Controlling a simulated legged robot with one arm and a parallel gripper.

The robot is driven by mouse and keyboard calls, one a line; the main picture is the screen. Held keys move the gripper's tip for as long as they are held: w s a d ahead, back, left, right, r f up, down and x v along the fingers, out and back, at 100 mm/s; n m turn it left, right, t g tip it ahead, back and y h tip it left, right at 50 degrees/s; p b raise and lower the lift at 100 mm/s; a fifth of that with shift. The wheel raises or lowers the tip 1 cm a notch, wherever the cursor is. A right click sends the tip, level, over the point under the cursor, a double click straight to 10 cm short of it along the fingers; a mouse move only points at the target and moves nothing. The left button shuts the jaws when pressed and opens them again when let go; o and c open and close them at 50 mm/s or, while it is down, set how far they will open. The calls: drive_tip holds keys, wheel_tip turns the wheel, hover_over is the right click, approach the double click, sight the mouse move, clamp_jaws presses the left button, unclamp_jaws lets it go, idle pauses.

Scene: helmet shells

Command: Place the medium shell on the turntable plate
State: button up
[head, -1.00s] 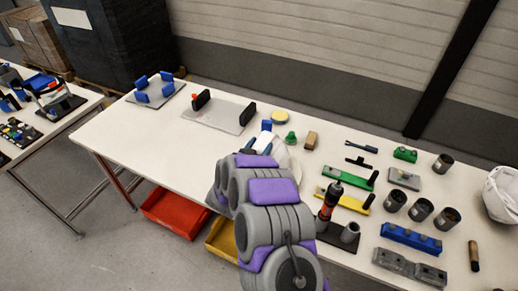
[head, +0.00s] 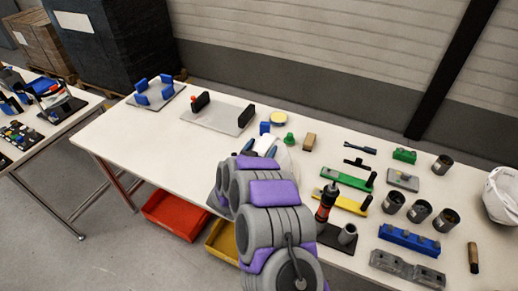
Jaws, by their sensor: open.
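A pale, rounded piece (head: 287,157), possibly the medium shell, shows on the table just beyond my arm. My arm covers most of it, so its size and outline cannot be told. My gripper (head: 262,146) shows only in part, as a white and dark end over the table beside this piece. Its fingers are mostly hidden by my arm, and I see nothing held. A grey plate with several blue posts (head: 153,104) sits at the table's far left end. It may be the turntable plate, but I cannot tell for sure.
A flat grey plate (head: 213,117) with two black uprights stands left of centre. Green and yellow tools, dark cups (head: 420,211) and a blue block (head: 409,240) crowd the right. A white rounded object (head: 503,192) sits at the right edge. The table's left front is clear.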

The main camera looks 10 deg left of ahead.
drive_tip(key=p+v, duration=0.1)
drive_tip(key=v, duration=1.1)
drive_tip(key=shift+a, duration=0.2)
drive_tip(key=shift+a, duration=0.1)
